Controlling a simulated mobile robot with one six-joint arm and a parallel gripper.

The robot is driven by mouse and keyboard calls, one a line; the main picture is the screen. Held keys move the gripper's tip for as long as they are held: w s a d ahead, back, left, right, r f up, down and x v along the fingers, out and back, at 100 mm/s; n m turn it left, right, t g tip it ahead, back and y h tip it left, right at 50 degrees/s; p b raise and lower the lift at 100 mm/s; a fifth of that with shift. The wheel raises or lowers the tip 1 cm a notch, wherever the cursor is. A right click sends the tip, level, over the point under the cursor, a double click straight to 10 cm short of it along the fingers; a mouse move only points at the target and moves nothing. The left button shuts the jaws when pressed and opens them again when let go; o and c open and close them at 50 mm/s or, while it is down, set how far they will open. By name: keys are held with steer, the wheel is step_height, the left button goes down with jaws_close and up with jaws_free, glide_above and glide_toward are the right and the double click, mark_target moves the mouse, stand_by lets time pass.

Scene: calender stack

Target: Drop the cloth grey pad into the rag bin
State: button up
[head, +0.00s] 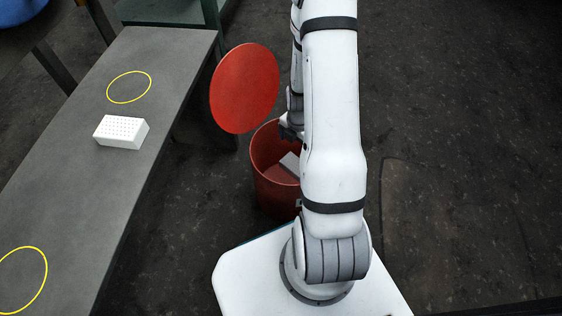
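The rag bin (274,192) is a round red bin standing on the floor beside my base, left of my arm. Its round red lid (245,88) stands open. A light grey flat pad (290,164) shows inside the bin mouth, partly hidden by my arm. I cannot tell whether it rests on the bottom. My gripper (288,133) is over the far right rim of the bin, mostly hidden behind my arm. A gap seems to lie between it and the pad. Its finger opening is not clear.
A long grey bench (140,190) runs along the left, with a white perforated block (121,132) and yellow ring marks (129,87) on it. A green frame (165,12) stands behind. The dark floor (460,150) on the right is clear.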

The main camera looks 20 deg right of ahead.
step_height(320, 180, up, 8)
steer(key=p, duration=0.3)
steer(key=shift+f, duration=0.1)
stand_by(0.5)
